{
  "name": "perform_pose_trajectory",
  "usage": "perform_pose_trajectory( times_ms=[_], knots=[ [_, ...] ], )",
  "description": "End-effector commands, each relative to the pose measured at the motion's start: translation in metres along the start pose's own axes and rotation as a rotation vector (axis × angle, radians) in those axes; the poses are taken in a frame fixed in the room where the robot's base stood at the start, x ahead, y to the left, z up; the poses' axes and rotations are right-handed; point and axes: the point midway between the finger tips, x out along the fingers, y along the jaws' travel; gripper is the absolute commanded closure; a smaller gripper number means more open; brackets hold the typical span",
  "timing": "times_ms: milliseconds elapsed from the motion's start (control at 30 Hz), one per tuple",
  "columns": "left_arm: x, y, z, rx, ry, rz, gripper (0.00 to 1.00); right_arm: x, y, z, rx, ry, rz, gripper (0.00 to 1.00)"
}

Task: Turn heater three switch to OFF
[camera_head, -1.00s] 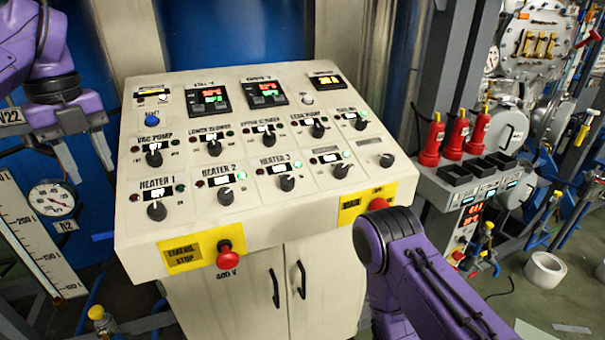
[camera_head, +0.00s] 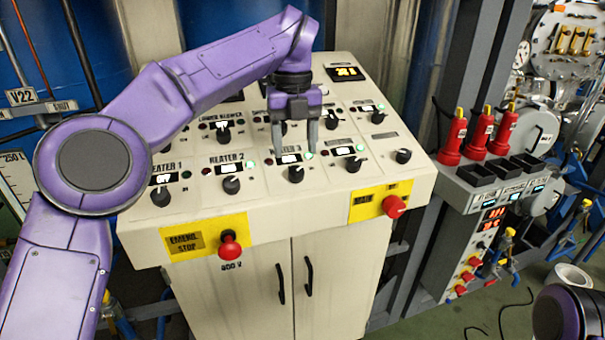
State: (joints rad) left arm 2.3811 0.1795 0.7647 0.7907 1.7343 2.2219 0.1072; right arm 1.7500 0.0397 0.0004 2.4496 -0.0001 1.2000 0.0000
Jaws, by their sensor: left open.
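The heater three switch is a black rotary knob (camera_head: 296,174) on the sloped control panel, below its small lit display and a lit green lamp (camera_head: 309,156). The "HEATER 3" label above it is partly covered by my gripper. My left gripper (camera_head: 295,148) hangs over the panel with its two fingers pointing down, open and empty. Its fingertips are just above and behind the knob in the picture, apart from it as far as I can tell. My right gripper is not in view.
The heater 2 knob (camera_head: 231,185) is to the left, and another knob (camera_head: 354,164) is close on the right. The red emergency stop button (camera_head: 230,246) and a second red button (camera_head: 394,206) are on the front edge.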

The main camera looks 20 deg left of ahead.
Motion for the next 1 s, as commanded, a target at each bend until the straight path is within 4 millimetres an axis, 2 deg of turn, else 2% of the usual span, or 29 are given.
perform_pose_trajectory(
  times_ms=[33,233,367,600,767,800,1000],
  knots=[
    [0.016,0.000,-0.001,0.003,0.003,0.000,0.38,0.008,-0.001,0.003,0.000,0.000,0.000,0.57],
    [0.047,-0.001,-0.001,0.004,0.002,0.000,0.38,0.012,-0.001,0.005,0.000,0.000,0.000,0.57],
    [0.055,-0.002,-0.001,0.003,0.000,-0.001,0.38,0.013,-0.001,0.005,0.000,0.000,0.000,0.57],
    [0.056,-0.002,-0.001,0.002,0.000,-0.002,0.38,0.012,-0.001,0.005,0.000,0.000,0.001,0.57],
    [0.056,-0.002,-0.001,0.002,0.000,-0.001,0.90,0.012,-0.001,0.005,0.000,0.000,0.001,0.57],
    [0.056,-0.002,-0.001,0.003,0.000,-0.001,0.94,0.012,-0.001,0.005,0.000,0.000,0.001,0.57],
    [0.057,-0.002,-0.001,-0.005,-0.001,-0.005,0.94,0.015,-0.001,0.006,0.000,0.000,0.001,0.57]
  ],
)
